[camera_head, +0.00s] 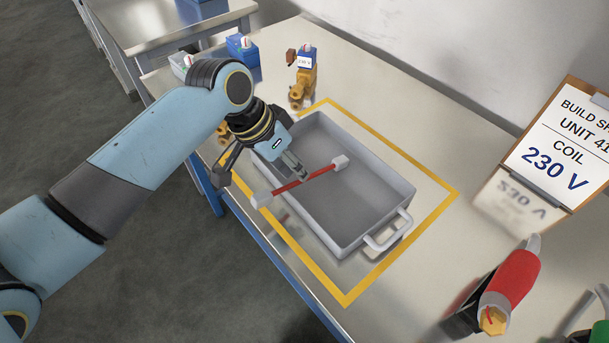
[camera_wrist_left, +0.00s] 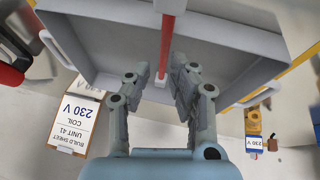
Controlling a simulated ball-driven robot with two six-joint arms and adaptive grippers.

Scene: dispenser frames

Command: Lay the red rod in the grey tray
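The red rod (camera_head: 321,172) has a pale block on each end. The tray looks empty. My right gripper is not in view.
Yellow tape (camera_head: 431,215) outlines the tray's place on the table. A 230 V build sheet board (camera_head: 556,145) stands at the right. A red-bodied object (camera_head: 515,278) is at the front right. A brass-coloured part with a blue top (camera_head: 303,75) and blue bins (camera_head: 242,48) stand behind.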

